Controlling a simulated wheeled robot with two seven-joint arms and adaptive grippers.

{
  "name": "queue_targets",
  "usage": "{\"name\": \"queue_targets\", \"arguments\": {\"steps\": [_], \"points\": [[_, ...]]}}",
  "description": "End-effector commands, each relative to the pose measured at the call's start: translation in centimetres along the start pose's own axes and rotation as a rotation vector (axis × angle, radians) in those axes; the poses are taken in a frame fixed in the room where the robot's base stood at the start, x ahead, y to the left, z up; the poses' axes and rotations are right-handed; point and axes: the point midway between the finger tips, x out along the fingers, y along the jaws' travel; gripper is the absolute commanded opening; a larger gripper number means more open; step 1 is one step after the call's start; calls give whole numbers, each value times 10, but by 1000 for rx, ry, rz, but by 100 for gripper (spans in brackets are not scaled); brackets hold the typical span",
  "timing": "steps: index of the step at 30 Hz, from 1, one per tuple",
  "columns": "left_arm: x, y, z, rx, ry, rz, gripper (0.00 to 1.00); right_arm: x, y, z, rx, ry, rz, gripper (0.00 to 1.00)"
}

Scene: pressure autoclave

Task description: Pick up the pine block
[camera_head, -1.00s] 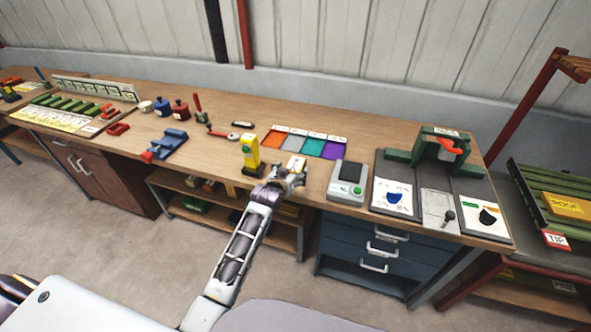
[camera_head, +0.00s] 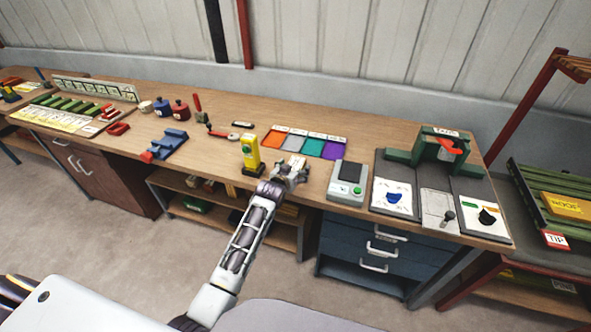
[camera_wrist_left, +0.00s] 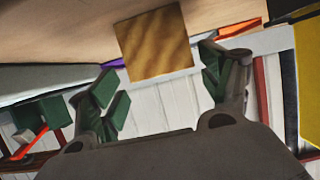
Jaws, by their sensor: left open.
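The pine block (camera_wrist_left: 152,43) shows in the left wrist view as a square, wood-grained face just past the fingertips and between their lines. In the head view a small pale piece, seemingly the same block (camera_head: 298,162), sits at the bench's front edge area, partly hidden by my left gripper. My left gripper (camera_head: 291,172) is open around or just in front of it. In the left wrist view its green-padded fingers (camera_wrist_left: 163,82) stand apart on either side, with gaps to the block. I cannot tell of any contact. My right gripper is not in view.
A yellow instrument (camera_head: 250,152) stands close left of the gripper. A grey-green device (camera_head: 346,183) with a screen sits to its right. Colored tiles (camera_head: 312,146) lie behind. A press-like fixture (camera_head: 440,147) stands farther right. Bare bench top (camera_head: 240,115) lies at the back.

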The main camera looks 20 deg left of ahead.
Motion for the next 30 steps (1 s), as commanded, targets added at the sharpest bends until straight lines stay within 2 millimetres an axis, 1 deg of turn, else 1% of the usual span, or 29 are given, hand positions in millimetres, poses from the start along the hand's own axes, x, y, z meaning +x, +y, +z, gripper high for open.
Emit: {"name": "queue_targets", "arguments": {"steps": [9,16,21,30], "points": [[23,-5,-2,0,0,0,79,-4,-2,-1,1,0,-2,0],[38,-5,-2,0,0,0,79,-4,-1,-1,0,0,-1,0],[43,-5,-2,0,0,0,79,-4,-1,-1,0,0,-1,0],[43,-5,-2,0,0,0,79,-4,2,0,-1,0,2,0]]}}
